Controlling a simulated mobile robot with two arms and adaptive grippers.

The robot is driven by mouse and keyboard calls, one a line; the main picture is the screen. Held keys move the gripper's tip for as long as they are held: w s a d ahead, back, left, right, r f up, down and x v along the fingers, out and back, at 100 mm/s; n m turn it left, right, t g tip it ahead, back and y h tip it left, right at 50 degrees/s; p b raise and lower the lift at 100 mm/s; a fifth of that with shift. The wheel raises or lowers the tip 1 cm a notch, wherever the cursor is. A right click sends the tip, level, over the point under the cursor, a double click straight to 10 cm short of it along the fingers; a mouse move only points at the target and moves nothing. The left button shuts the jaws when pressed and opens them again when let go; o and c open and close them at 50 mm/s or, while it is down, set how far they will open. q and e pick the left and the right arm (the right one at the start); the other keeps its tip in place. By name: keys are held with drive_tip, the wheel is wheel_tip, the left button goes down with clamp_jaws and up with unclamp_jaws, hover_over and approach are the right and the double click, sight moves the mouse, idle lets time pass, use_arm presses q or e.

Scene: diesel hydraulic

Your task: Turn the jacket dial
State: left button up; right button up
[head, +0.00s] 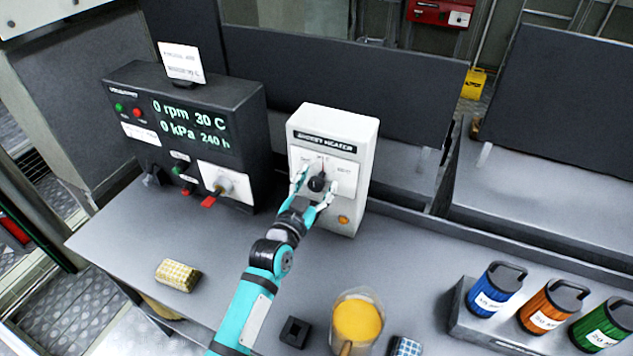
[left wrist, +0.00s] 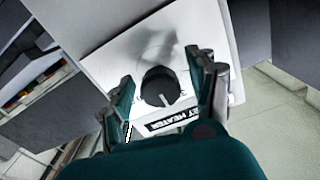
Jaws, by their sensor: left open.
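The jacket heater is a white box (head: 349,135) with a dark name label, standing on the grey bench. Its round black dial (head: 317,183) sits on the white front plate, and an orange lamp shows low on the box. My left gripper (head: 314,186) is open, with one finger on each side of the dial. In the left wrist view the dial (left wrist: 160,88) shows a pale pointer line and lies between the two open fingers (left wrist: 163,90). I cannot tell whether the fingers touch it. My right gripper is not in view.
A black control box (head: 185,95) with a lit readout and a red-tipped lever stands left of the heater. A yellow checked block (head: 177,275), a jar of yellow liquid (head: 357,322) and a small black block (head: 295,332) lie in front. Coloured canisters (head: 548,305) stand at right.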

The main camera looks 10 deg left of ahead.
use_arm(q)
drive_tip(key=c, duration=1.2)
clamp_jaws()
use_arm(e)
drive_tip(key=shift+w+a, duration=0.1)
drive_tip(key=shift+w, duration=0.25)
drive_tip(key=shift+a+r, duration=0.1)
use_arm(q)
drive_tip(key=shift+n, duration=0.3)
drive_tip(key=n+p, duration=0.1)
drive_tip(key=n, duration=0.2)
drive_tip(key=shift+r+n, duration=0.1)
drive_tip(key=shift+n, duration=0.3)
drive_tip(key=n+p, duration=0.1)
drive_tip(key=n, duration=0.3)
drive_tip(key=shift+n+p, duration=0.3)
drive_tip(key=shift+n, duration=1.4)
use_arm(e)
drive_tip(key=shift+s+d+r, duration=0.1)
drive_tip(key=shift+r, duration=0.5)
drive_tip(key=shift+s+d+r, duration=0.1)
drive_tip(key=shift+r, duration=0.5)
